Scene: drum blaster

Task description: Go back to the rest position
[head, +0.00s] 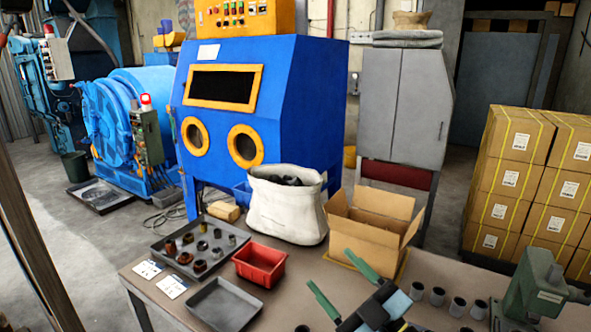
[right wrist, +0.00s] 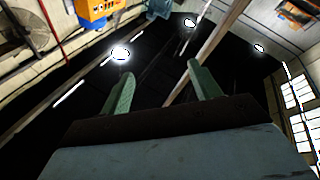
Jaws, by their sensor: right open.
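My right gripper (head: 329,268) is at the bottom middle of the head view, over the front part of the table (head: 275,305). Its two green fingers stand wide apart with nothing between them. In the right wrist view the same open fingers (right wrist: 160,72) point up toward the dark ceiling and its lamps. My left gripper does not show in either view.
Near the right gripper are an open cardboard box (head: 368,222), a red bin (head: 259,264) and an empty grey tray (head: 224,304). A tray of metal parts (head: 160,246), a white sack (head: 287,208) and a green press (head: 535,290) also stand here. Several dark cylinders line the right side.

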